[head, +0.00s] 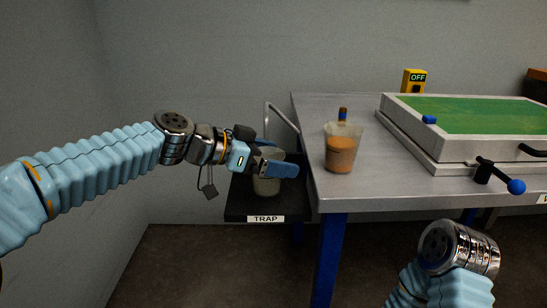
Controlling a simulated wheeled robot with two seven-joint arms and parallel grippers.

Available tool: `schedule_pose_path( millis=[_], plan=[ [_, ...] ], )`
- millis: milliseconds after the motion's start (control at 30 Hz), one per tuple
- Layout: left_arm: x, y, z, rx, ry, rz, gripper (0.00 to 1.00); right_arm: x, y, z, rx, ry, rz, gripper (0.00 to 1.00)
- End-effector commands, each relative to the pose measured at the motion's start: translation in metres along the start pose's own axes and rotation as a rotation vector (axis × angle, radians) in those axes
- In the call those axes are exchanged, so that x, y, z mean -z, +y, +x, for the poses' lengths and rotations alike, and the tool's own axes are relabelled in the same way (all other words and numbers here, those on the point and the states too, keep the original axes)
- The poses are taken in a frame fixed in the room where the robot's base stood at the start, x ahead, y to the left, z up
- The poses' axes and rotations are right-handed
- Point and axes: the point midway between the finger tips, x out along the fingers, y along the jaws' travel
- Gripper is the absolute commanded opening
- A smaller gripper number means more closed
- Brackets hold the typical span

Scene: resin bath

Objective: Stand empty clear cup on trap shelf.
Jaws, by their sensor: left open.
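A pale, see-through cup (267,186) stands upright on the black trap shelf (240,207), which carries a TRAP label at its front edge. My left gripper (282,158) is open at the cup's upper part, with one blue finger in front of it and the other behind. The gripper hides part of the cup's rim and wall, so I cannot tell whether the fingers touch it. The cup's contents are hard to make out. My right arm shows at the bottom right, but its gripper is out of view.
A clear cup with tan liquid (340,155) stands on the grey metal table (390,190) right of the shelf. A green-topped bath frame (470,117) with a blue-knobbed lever (515,187) and a yellow OFF box (413,82) stand farther right. A bent metal tube (281,117) rises beside the shelf.

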Motion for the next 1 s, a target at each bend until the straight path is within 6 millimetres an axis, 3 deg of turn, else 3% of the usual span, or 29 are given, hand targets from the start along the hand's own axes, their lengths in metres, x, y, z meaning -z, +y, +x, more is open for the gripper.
schedule_pose_path(
  millis=[167,633,800,1000],
  plan=[
    [0.003,-0.001,-0.007,0.003,0.000,0.000,1.00,0.001,-0.001,-0.004,-0.001,0.002,0.000,0.38],
    [0.003,-0.001,-0.106,0.003,0.001,0.000,1.00,0.000,0.000,0.001,0.000,0.000,0.000,0.38],
    [0.003,0.000,-0.120,0.001,0.000,0.000,1.00,0.000,0.000,0.001,0.000,0.000,0.000,0.38],
    [0.003,0.000,-0.122,0.000,0.000,0.000,1.00,0.000,0.000,0.001,0.000,0.000,0.000,0.38]
  ],
)
